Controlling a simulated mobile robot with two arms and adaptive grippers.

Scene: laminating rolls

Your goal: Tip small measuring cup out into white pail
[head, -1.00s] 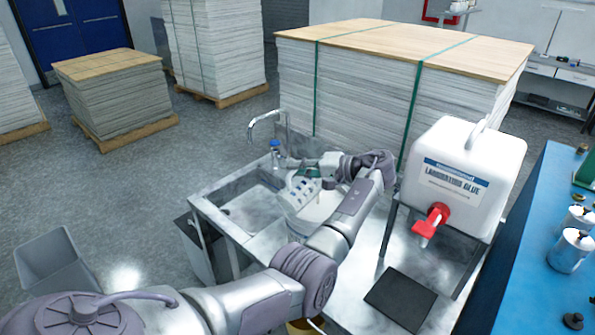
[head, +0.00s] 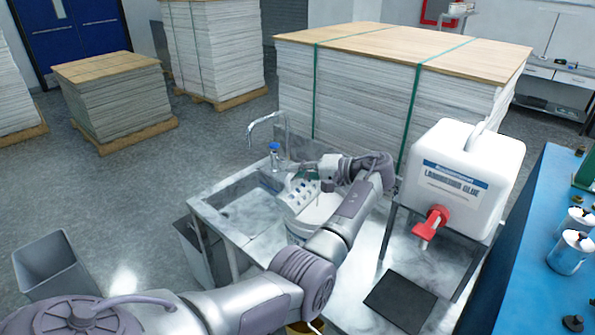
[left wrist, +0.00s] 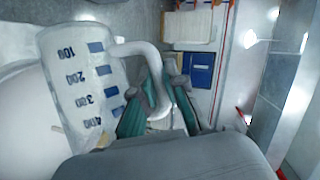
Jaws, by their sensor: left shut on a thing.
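The small measuring cup (head: 299,194) is a translucent cup with blue marks. My left gripper (head: 312,176) is shut on its handle and holds it over the white pail (head: 322,209) on the steel sink table. The cup looks tilted. In the left wrist view the cup (left wrist: 80,85) shows marks from 100 to 400, and its handle lies between the green finger pads of the gripper (left wrist: 155,100). A white rounded surface at the left edge there looks like the pail (left wrist: 25,120). I cannot see the inside of the cup. My right gripper is not in view.
A sink basin with a tap (head: 268,122) and a blue-capped bottle (head: 274,156) are to the left. A white glue container (head: 462,185) with a red spigot stands to the right, near a dark mat (head: 400,300). A board stack (head: 400,75) stands behind.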

